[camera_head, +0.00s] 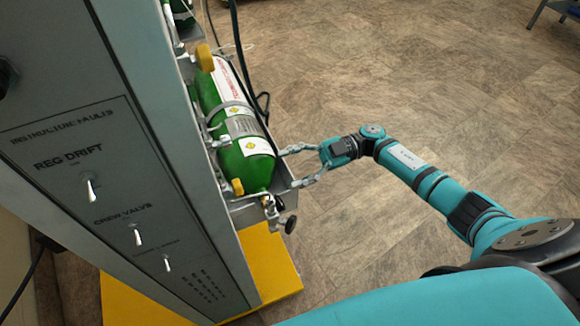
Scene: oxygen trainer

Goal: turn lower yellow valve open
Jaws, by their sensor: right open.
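The lower yellow valve (237,187) is a small yellow knob at the lower left end of a green oxygen cylinder (258,168). The cylinder lies in a metal bracket on the side of the grey trainer cabinet (160,110). A larger upper yellow valve (204,57) sits near the cylinder's far end. My right gripper (289,168) is open and empty, its fingers pointing left at the cylinder's right side. It is apart from the lower yellow valve, with the cylinder's end between them. My left gripper is not in view.
A black knob on a brass fitting (290,224) sticks out below the cylinder's end. Black hoses (240,45) run along the cylinder's far side. A yellow base plate (270,265) lies at the cabinet's foot.

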